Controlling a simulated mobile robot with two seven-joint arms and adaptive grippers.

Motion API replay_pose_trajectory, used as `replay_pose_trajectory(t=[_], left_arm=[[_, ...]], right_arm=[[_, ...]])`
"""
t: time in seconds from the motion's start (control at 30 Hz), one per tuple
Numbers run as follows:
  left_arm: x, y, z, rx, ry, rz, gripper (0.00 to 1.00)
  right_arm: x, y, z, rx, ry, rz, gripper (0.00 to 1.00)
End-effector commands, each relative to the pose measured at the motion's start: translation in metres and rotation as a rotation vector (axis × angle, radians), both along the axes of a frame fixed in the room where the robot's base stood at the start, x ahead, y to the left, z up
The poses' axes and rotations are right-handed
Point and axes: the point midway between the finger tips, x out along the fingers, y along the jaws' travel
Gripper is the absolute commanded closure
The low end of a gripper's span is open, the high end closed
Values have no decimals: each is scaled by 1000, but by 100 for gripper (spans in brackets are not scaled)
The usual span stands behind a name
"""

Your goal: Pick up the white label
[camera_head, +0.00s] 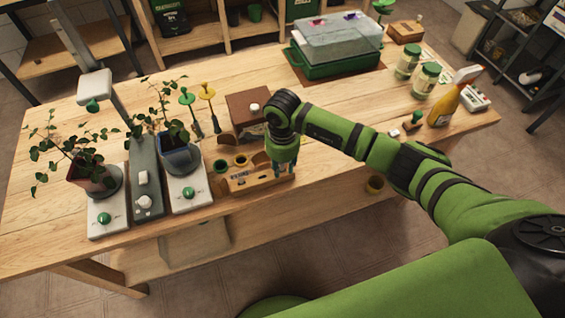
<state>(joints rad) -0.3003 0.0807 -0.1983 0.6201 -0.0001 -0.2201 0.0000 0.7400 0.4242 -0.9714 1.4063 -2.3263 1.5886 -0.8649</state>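My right gripper (284,168) points down at the right end of a small wooden rack (245,188) near the table's front edge. Its fingers are small in the picture, and I cannot tell whether they are open or shut or hold anything. The rack has round holes and small pale and dark items along its front. I cannot make out a white label for certain; one may be among these items or hidden by the gripper. A small white piece (395,132) lies further right on the table. My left gripper is not in view.
Two potted plants (180,155) stand on white-and-grey bases at the left. A brown box (246,108) stands behind the rack. A green tray with a clear lid (338,45), jars (426,80) and a yellow spray bottle (447,104) are further right.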

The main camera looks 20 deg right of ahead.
Motion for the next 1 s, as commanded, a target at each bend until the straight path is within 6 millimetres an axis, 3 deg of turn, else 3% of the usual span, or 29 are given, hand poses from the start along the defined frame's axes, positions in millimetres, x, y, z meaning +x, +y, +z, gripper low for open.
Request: replay_pose_trajectory(t=[0.07, 0.17, 0.7, 0.87, 1.0], left_arm=[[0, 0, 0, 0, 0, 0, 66], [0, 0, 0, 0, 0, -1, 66], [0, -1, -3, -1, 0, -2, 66], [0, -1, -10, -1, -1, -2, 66], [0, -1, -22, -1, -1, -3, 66]], right_arm=[[0, 0, 0, 0, 0, 0, 84], [0, 0, 0, 0, 0, -1, 100], [1, 0, 4, 1, -2, -1, 100], [1, 0, 18, 1, -5, 1, 100], [1, -1, 42, -1, -7, 1, 100]])
